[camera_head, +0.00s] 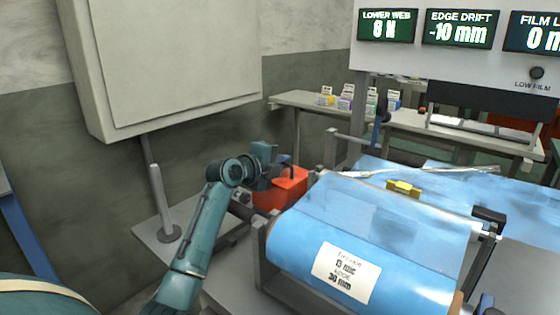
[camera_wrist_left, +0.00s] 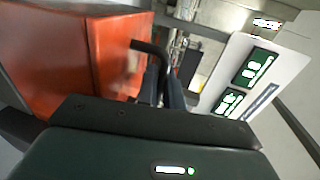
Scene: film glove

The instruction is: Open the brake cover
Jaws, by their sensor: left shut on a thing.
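The brake cover looks to be the orange-red box (camera_head: 285,190) at the left end of the blue film roll. It also fills the upper left of the left wrist view (camera_wrist_left: 62,62), with a dark bent handle (camera_wrist_left: 150,47) on its side. My left gripper (camera_head: 282,172) is at the box's upper side, shut on the handle. In the left wrist view its fingers (camera_wrist_left: 163,92) meet the handle's lower end. The box looks closed, though my gripper hides part of it. My right gripper does not show.
The labelled blue film roll (camera_head: 395,275) lies right of the box, with a yellow block (camera_head: 403,188) on the film behind it. A grey cabinet (camera_head: 170,55) hangs at upper left. A post (camera_head: 160,205) stands left of my arm. Displays (camera_head: 457,29) are above.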

